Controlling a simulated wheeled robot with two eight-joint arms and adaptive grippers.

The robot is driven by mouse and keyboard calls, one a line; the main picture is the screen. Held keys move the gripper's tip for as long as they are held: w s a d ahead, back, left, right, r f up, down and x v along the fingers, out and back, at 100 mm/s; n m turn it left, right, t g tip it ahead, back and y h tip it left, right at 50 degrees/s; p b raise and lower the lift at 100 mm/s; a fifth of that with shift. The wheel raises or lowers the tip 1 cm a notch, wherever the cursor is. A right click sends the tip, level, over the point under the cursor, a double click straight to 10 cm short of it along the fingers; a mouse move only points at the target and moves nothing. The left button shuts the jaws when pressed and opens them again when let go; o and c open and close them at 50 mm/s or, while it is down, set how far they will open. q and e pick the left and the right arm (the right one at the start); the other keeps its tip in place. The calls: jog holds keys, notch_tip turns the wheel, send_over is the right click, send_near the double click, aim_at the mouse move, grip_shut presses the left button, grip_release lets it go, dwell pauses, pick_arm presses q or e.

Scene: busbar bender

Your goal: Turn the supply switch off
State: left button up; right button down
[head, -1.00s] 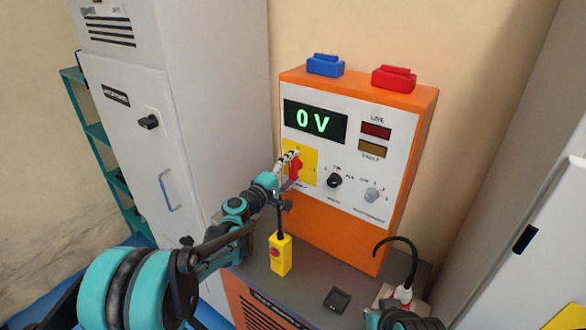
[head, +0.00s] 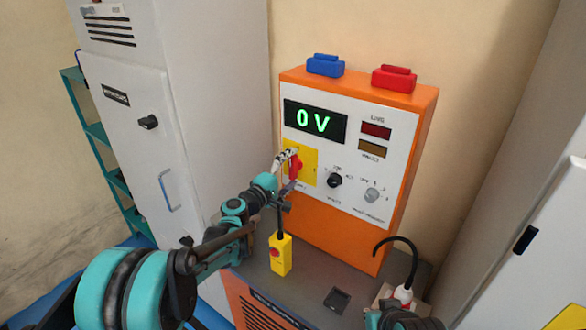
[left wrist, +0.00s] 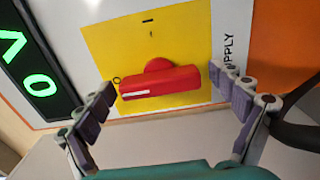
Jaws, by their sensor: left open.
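The supply switch is a red rotary handle on a yellow plate (left wrist: 185,40) of the orange and white bender unit. In the left wrist view the handle (left wrist: 160,82) lies lengthwise, its white-marked end toward the O mark. In the head view the handle (head: 296,167) stands about upright, partly behind my gripper. My left gripper (head: 287,158) is in front of the plate. In the left wrist view its open fingers (left wrist: 163,82) are at either end of the handle, apart from it as far as I can tell. Part of my right arm shows at the bottom edge; its fingers are not visible.
The display (head: 315,121) reads 0 V; the lamps (head: 376,130) beside it look dark. A black knob (head: 334,180) and a grey knob (head: 372,195) are right of the switch. A yellow pendant (head: 280,255) stands below. A grey cabinet (head: 215,100) is close on the left.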

pick_arm(q)
jog(key=v, duration=1.1)
jog(key=shift+s+a, duration=0.15)
jog(key=shift+s, duration=0.15)
jog(key=s+a+f+m+g+y, duration=0.1)
jog(key=s+f+m+g+y, duration=0.1)
jog(key=s, duration=0.5)
jog(key=s+a+f+m+g+y, duration=0.2)
jog(key=s+f+m, duration=0.1)
jog(key=s, duration=0.5)
jog(key=s+a+f+m+g+y, duration=0.1)
jog(key=s+m, duration=0.3)
jog(key=s, duration=0.4)
jog(key=shift+s+a+f+g+y, duration=0.3)
jog(key=shift+f+g+y, duration=0.4)
jog(key=shift+f+y, duration=0.15)
jog(key=s+a+f+y, duration=0.1)
jog(key=s+a, duration=0.1)
jog(key=s+a+f+m+y, duration=0.1)
jog(key=s+a, duration=0.1)
jog(key=s, duration=0.1)
jog(key=s+a+f+m+g+y, duration=0.1)
jog(key=s+a+y, duration=0.1)
jog(key=a, duration=0.1)
jog(key=shift+s+f, duration=0.1)
jog(key=shift+s, duration=0.15)
jog(key=shift+c, duration=0.3)
